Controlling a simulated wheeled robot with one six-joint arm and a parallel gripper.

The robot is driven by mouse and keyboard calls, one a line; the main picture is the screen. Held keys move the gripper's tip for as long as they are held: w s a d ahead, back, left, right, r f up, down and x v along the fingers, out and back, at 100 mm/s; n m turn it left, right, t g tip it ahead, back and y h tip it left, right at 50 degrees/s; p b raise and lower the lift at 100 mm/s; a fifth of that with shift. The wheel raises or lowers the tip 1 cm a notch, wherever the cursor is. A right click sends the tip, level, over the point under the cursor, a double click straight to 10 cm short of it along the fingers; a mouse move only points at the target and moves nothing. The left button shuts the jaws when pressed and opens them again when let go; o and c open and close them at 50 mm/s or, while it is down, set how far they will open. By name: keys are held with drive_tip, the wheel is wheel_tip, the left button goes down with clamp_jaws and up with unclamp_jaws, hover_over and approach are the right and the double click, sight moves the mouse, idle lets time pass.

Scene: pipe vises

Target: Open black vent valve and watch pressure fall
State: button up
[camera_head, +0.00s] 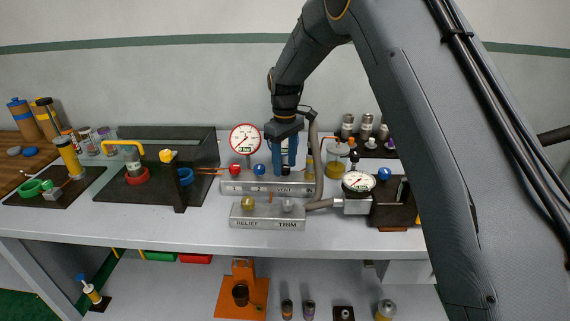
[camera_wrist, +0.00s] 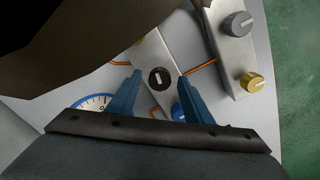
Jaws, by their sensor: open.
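The black vent valve knob (camera_wrist: 159,78), round with a pale bar across it, sits on a grey metal manifold (camera_head: 232,187). My gripper (camera_wrist: 160,76) has its two blue fingers apart, one on each side of the knob in the wrist view. I cannot tell whether they touch it. In the head view my gripper (camera_head: 285,170) points down at the manifold and largely hides the knob. A red-rimmed gauge (camera_head: 244,138) stands behind the manifold. A blue-rimmed gauge (camera_wrist: 93,102) is partly cut off by my gripper in the wrist view. Their readings are too small to tell.
Red (camera_head: 235,170) and blue (camera_head: 259,170) knobs sit left of my gripper. In front is a RELIEF/TRIM block (camera_head: 267,218) with gold (camera_head: 247,203) and grey (camera_head: 288,205) knobs. Another gauge (camera_head: 358,181) and a curved hose are to the right. The bench front is clear.

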sight(285, 167)
wheel_tip(285, 167, up, 7)
drive_tip(key=shift+r+b, duration=0.2)
drive_tip(key=shift+b, duration=0.8)
